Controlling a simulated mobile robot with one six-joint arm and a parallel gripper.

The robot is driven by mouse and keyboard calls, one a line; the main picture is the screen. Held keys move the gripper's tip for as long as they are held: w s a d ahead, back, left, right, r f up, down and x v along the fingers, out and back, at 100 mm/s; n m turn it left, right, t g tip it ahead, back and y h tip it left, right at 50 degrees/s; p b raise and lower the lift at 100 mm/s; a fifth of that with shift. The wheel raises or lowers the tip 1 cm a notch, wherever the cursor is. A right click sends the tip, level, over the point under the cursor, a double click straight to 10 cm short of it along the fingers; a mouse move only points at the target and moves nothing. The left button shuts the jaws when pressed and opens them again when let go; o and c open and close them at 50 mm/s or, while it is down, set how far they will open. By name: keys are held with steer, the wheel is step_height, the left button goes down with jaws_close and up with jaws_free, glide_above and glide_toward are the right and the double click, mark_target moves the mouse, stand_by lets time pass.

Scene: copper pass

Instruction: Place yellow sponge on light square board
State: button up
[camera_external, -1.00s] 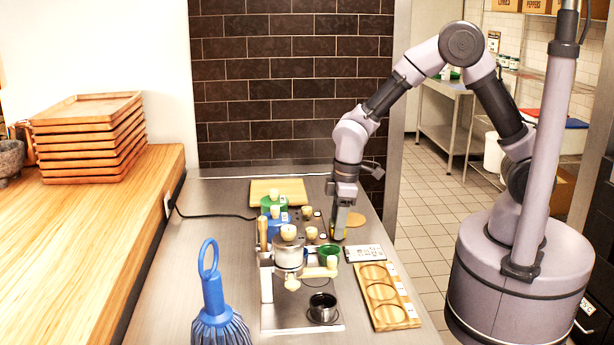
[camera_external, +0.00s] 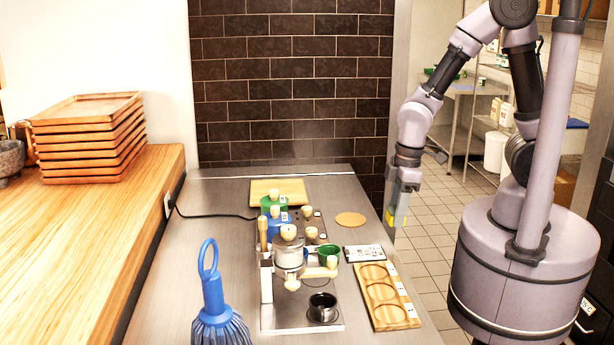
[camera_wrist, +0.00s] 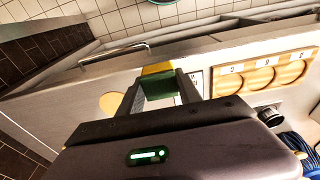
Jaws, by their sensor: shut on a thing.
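My gripper (camera_external: 402,200) is shut on the yellow sponge (camera_external: 397,220), which has a green side. It holds the sponge in the air, appearing at the counter's right edge in the external view. In the wrist view the sponge (camera_wrist: 157,69) sits between the fingertips (camera_wrist: 158,88), its yellow part farthest out. The light square board (camera_external: 292,187) lies flat at the far end of the steel counter, left of and apart from my gripper. The green-lidded item in front covers part of its near edge.
A coffee machine (camera_external: 289,257) with cups and pots stands mid-counter. A round cork mat (camera_external: 350,219), a small white panel (camera_external: 364,253) and a wooden holder with round recesses (camera_external: 402,314) lie along the right. A blue brush (camera_external: 214,300) stands in front.

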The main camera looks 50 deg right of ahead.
steer(key=w+d+r+p, duration=0.2)
steer(key=w+r+p, duration=0.15)
steer(key=w, duration=0.75)
steer(key=p, duration=0.2)
glide_above(297, 193)
steer(key=shift+s+d+f, duration=0.1)
steer(key=shift+s+f, duration=0.15)
steer(key=shift+f, duration=0.35)
steer(key=shift+s+d+f, duration=0.1)
steer(key=shift+s+f, duration=0.1)
steer(key=shift+f, duration=0.35)
steer(key=shift+w+a+f, duration=0.1)
steer(key=shift+w+f, duration=0.05)
steer(key=shift+w, duration=0.15)
steer(key=shift+f+b, duration=0.65)
steer(key=shift+f, duration=0.9)
steer(key=shift+f, duration=0.2)
steer(key=o, duration=1.3)
